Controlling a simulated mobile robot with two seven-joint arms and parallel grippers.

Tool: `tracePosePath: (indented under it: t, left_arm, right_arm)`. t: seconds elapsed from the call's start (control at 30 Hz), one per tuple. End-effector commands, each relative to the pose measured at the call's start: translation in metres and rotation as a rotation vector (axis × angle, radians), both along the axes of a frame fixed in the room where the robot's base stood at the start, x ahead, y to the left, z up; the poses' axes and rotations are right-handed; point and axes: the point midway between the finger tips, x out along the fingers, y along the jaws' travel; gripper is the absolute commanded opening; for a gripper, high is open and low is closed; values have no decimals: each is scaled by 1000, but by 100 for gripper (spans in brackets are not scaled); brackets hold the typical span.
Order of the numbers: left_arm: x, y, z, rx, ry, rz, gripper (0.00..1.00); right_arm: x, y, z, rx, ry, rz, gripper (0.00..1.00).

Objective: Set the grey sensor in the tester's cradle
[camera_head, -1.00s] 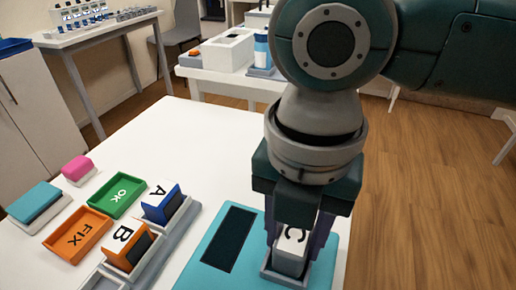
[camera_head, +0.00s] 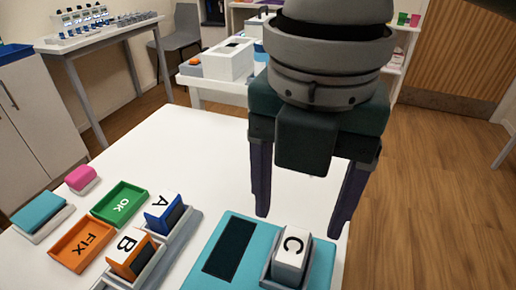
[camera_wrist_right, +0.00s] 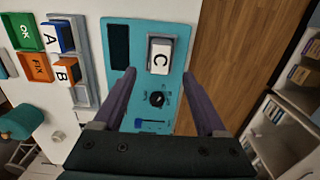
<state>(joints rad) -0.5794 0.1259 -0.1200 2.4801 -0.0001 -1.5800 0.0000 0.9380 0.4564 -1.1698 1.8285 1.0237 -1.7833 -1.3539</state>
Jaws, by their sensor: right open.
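The grey sensor (camera_head: 291,250), a block with a white top marked C, sits in the grey cradle (camera_head: 270,279) on the teal tester (camera_head: 205,277). It also shows in the right wrist view (camera_wrist_right: 161,56), inside the cradle's rim. My right gripper (camera_head: 303,212) is open and empty, above the sensor and apart from it. In the right wrist view its two fingers (camera_wrist_right: 160,78) are spread wide with nothing between them. My left gripper is in neither view.
Sensors A (camera_head: 163,213) and B (camera_head: 131,253) stand in a grey rack (camera_head: 178,245) left of the tester. Green OK tray (camera_head: 120,203) and orange FIX tray (camera_head: 82,246) lie further left, near a pink block (camera_head: 81,179). The table's middle behind the tester is clear.

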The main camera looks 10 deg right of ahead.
Motion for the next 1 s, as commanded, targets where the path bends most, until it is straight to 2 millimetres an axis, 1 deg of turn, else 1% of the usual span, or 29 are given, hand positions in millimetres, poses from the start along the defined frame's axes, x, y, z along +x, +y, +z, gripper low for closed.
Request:
tracePosePath:
  t: [0.03, 0.1, 0.23, 0.4, 0.47, 0.57, 0.67, 0.7, 0.77, 0.8, 0.87, 0.9, 0.97, 1.0]
  left_arm:
    - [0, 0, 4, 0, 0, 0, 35]
    - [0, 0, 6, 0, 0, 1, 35]
    - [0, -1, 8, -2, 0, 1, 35]
    - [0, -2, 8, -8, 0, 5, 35]
    - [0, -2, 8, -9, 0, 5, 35]
    - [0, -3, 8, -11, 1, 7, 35]
    - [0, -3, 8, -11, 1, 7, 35]
    - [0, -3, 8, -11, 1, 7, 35]
    - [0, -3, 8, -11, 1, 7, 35]
    - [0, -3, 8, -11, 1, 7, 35]
    - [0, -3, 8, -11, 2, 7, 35]
    - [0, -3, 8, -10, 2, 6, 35]
    - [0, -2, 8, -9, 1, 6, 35]
    - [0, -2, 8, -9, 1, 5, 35]
  right_arm:
    - [1, 0, 13, 1, -4, -1, 74]
    - [0, 0, 25, 0, -2, 1, 74]
    - [0, 1, 40, 0, -1, -1, 74]
    - [-1, 1, 45, 1, 1, -1, 74]
    - [-2, 3, 43, 9, 1, -11, 74]
    - [-10, 15, 34, 64, 0, -75, 74]
    - [-23, 38, 21, 178, 3, -236, 74]
    - [-29, 47, 16, 235, 7, -334, 74]
    - [-36, 58, 9, 322, 18, -509, 74]
    - [-39, 62, 6, 374, 27, -639, 74]
    - [-44, 62, 0, 439, 44, -844, 74]
    - [-47, 59, -5, 473, 56, -990, 74]
    - [-51, 48, -12, 510, 68, -1218, 74]
    - [-55, 37, -19, 522, 70, -1374, 74]
